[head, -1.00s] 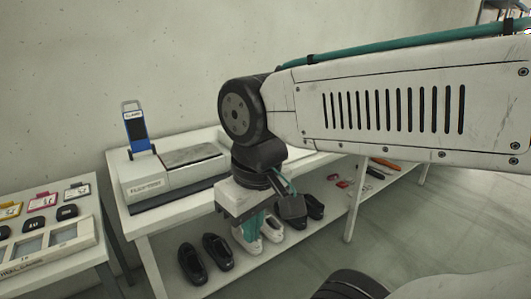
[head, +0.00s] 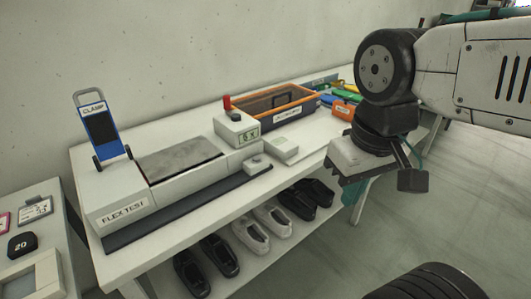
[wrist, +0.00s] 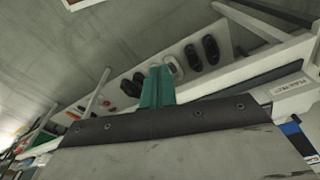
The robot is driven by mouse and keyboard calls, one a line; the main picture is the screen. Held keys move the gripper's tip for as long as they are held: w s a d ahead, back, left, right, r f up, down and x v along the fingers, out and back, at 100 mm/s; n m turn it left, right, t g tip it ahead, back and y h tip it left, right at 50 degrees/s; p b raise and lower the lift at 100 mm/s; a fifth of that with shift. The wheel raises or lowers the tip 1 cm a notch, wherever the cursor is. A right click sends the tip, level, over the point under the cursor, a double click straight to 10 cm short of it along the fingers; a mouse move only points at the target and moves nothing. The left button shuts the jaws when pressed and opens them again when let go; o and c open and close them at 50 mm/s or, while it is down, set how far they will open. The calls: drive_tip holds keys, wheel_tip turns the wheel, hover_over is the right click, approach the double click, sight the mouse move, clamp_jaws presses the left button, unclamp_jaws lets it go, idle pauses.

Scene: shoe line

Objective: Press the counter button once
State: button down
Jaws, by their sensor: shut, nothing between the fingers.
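The flex test machine (head: 122,208) stands on the white bench, with a grey pad on top. At its right end is a white box (head: 236,128) with a small display on its front and a dark round knob on top. A small grey raised piece (head: 257,163) sits in front of that box. I cannot tell for certain which of these is the counter button. My gripper (head: 350,198) hangs right of the machine, past the bench's front edge, apart from it. Its teal fingers are shut and empty in the wrist view (wrist: 157,75).
A blue clamp (head: 100,130) stands upright on the machine's left end. A dark crate with an orange rim (head: 275,100) sits behind the box, beside a red-topped post (head: 227,102). Several shoes (head: 250,235) stand on the lower shelf. Floor at right is open.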

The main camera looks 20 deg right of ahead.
drive_tip(key=m+t+y, duration=0.5)
drive_tip(key=m+t, duration=0.2)
drive_tip(key=m, duration=1.4)
hover_over(256, 158)
drive_tip(key=f, duration=0.3)
drive_tip(key=d+f, duration=0.1)
drive_tip(key=f, duration=0.1)
drive_tip(key=shift+s+f, duration=0.1)
drive_tip(key=shift+s, duration=0.2)
drive_tip(key=shift+a, duration=0.1)
drive_tip(key=shift+f, duration=4.4)
drive_tip(key=shift+f, duration=0.4)
